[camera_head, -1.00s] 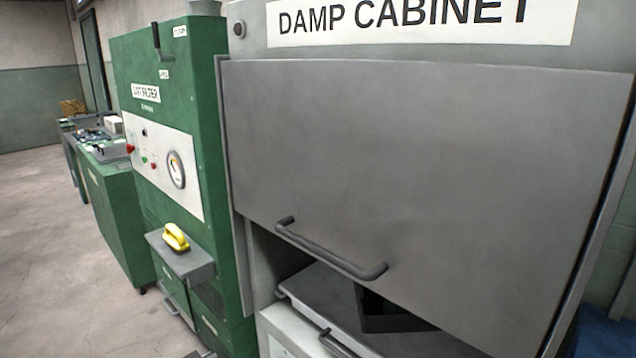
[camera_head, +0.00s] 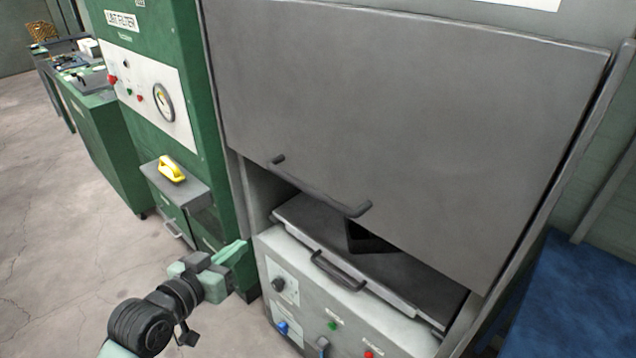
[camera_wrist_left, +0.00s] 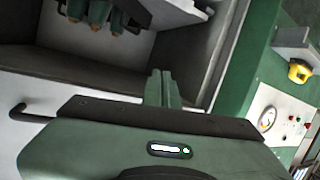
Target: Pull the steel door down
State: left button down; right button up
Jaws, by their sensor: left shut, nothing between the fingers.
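The grey steel door (camera_head: 400,130) of the damp cabinet is partly raised, with a dark opening below its lower edge. A dark bar handle (camera_head: 320,187) runs along the door's lower left part. My left gripper (camera_head: 243,248) is shut and empty, below and left of that handle and apart from it, in front of the green machine's edge. In the left wrist view its shut fingers (camera_wrist_left: 161,88) point toward the open cabinet interior. The right gripper is not in view.
A tray or drawer with its own dark handle (camera_head: 337,271) sits under the opening, above a white control panel (camera_head: 300,290) with knobs. The green lint filter (camera_head: 165,55) stands left, its grey shelf (camera_head: 193,196) holding a yellow-handled object (camera_head: 170,169). Blue surface (camera_head: 575,300) at right.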

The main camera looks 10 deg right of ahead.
pick_arm(q)
jog(key=s+d+r+m+g+h+p, duration=0.1)
jog(key=s+d+r+m+h, duration=0.25)
jog(key=s+r, duration=0.45)
jog(key=s+d+r+m+g+h+p, duration=0.15)
jog(key=s+d+r, duration=0.25)
jog(key=r, duration=0.8)
jog(key=p, duration=0.2)
send_over(318, 194)
jog(key=s+a, duration=0.2)
jog(key=s, duration=0.2)
jog(key=f, duration=0.2)
jog(key=d+f+p, duration=0.1)
jog(key=shift+w+f+t, duration=0.3)
jog(key=shift+t, duration=0.05)
jog(key=shift+d+f, duration=0.1)
jog(key=shift+f, duration=0.45)
jog(key=shift+f, duration=0.15)
